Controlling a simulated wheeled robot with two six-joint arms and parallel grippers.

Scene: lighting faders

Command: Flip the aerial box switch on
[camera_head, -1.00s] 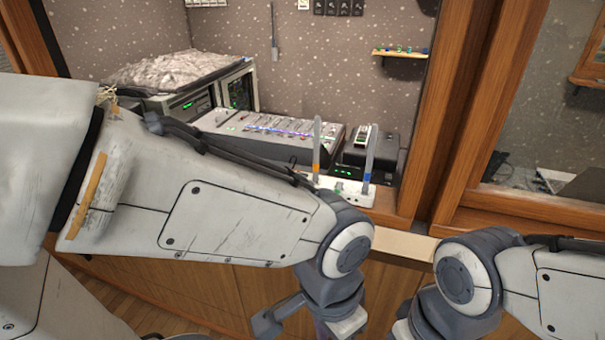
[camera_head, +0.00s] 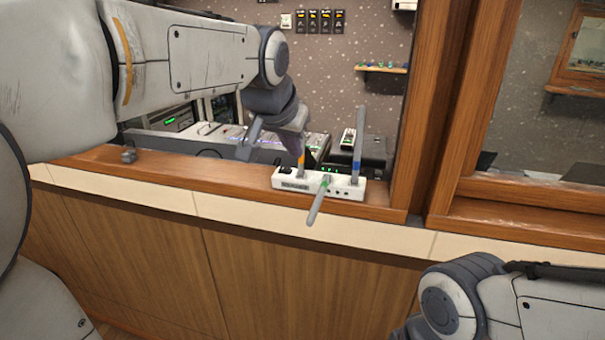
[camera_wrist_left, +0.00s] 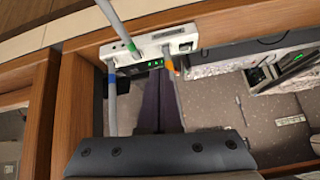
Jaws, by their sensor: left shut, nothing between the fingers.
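The aerial box (camera_head: 345,190) is a white strip on the wooden sill, with a dark switch (camera_head: 286,170) at its left end. Its aerials have orange (camera_head: 301,163), green (camera_head: 318,200) and blue (camera_head: 359,140) bands; the green one leans towards me, the blue one stands upright. The box (camera_wrist_left: 150,46) and switch (camera_wrist_left: 185,47) also show in the left wrist view. My left gripper (camera_head: 309,152) is shut and empty, just behind the box near the orange aerial. Its dark fingers (camera_wrist_left: 160,88) show below the box in the wrist view. The switch's position is too small to tell. My right gripper is out of view.
The wooden sill (camera_head: 220,182) is mostly clear left of the box, with a small grey object (camera_head: 128,156) on it. A window post (camera_head: 425,110) stands to the right. A mixing desk (camera_head: 225,130) and a dark device (camera_head: 373,148) lie behind.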

